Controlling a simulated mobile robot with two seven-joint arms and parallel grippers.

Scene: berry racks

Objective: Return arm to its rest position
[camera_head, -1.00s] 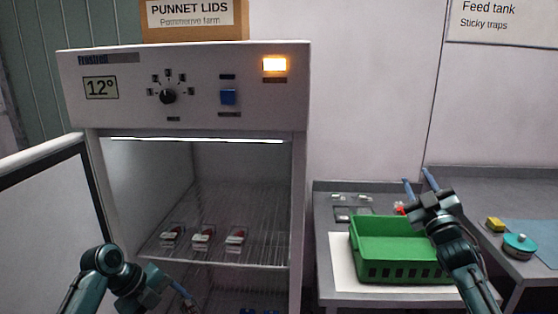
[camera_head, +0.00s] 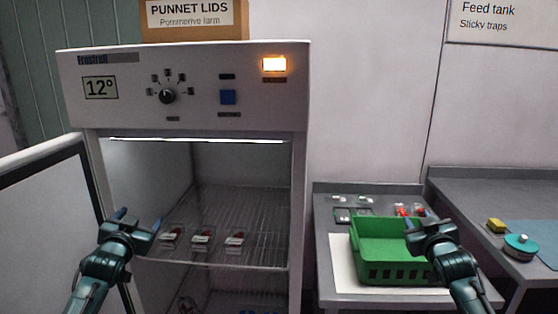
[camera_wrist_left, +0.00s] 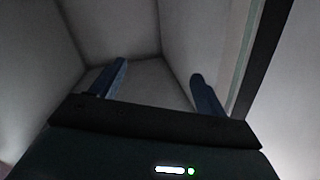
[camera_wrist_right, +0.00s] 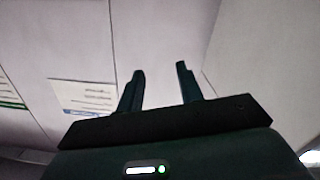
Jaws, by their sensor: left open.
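My left gripper (camera_head: 138,220) is raised at the left front of the open fridge, beside the open door, with its fingers pointing up and away. In the left wrist view its two fingers (camera_wrist_left: 158,88) are spread with nothing between them. My right gripper (camera_head: 422,220) is over the right side of the green crate (camera_head: 385,255) and partly hides it. In the right wrist view its fingers (camera_wrist_right: 160,80) stand apart and empty, closer together than the left ones.
The fridge (camera_head: 185,95) stands open, its door (camera_head: 45,220) swung left. Several small punnets, such as one punnet (camera_head: 235,239), sit on its wire shelf (camera_head: 205,255). More punnets lie behind the crate. A side table right holds a yellow block (camera_head: 495,225) and a teal round item (camera_head: 520,244).

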